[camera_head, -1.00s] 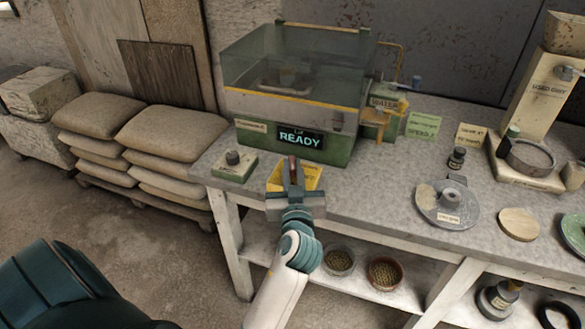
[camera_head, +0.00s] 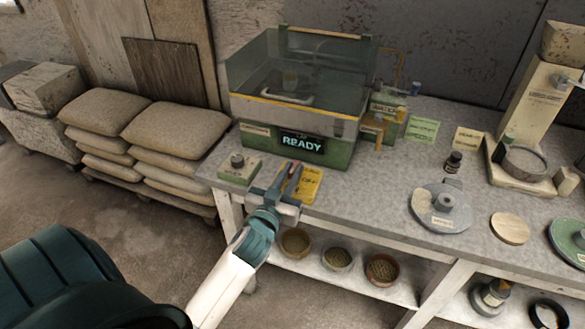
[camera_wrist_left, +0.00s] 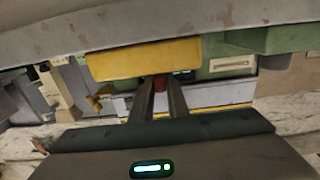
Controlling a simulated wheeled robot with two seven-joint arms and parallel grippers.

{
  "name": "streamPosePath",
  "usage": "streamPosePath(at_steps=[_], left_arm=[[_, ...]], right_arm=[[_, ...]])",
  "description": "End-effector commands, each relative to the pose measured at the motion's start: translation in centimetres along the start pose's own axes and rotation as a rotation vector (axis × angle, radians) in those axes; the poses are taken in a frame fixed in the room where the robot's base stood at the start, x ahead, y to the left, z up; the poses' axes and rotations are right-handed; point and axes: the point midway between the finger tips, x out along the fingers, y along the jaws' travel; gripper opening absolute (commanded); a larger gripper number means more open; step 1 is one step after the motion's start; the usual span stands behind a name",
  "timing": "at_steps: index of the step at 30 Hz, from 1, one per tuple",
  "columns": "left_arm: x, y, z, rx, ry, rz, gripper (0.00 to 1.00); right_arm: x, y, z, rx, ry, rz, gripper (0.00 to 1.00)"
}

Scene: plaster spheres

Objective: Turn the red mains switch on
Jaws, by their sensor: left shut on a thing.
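The red mains switch (camera_head: 295,169) is a small red lever at a yellow box (camera_head: 309,186) on the front edge of the bench, below a machine display reading READY. My left gripper (camera_head: 288,173) is shut on the red lever, just left of the box's lettered face. In the left wrist view the red lever (camera_wrist_left: 160,84) shows as a small spot between the fingertips (camera_wrist_left: 160,88), against the yellow box (camera_wrist_left: 144,58). The fingers hide most of the lever, so its exact position is unclear. My right gripper is not in view.
A green machine (camera_head: 340,152) with a clear hood stands behind the switch. A small green box with a dark knob (camera_head: 237,161) sits to the left. A grey disc (camera_head: 441,208) lies to the right. Bowls (camera_head: 337,259) stand on the shelf below.

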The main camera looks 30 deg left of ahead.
Motion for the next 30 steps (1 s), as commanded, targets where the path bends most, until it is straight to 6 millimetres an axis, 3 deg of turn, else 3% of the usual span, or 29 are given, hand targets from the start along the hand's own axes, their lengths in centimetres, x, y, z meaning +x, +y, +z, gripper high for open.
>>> streamPosePath(at_steps=[8, 9, 11, 23, 30], left_arm=[[0.1, -0.1, -0.1, 0.000, 0.003, 0.003, 0.00], [0.1, -0.1, -0.1, 0.000, 0.003, 0.003, 0.19], [0.1, 0.0, -0.1, 0.000, 0.003, 0.003, 0.33], [-0.2, 0.0, 0.0, -0.001, 0.001, 0.003, 0.33], [-2.2, 0.0, 0.2, -0.001, 0.000, 0.003, 0.33]], right_arm=[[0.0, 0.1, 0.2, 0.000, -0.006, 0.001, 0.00], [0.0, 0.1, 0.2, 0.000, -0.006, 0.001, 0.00], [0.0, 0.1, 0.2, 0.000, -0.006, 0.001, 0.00], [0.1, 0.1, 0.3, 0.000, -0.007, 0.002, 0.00], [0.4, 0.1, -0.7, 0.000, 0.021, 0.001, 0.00]])
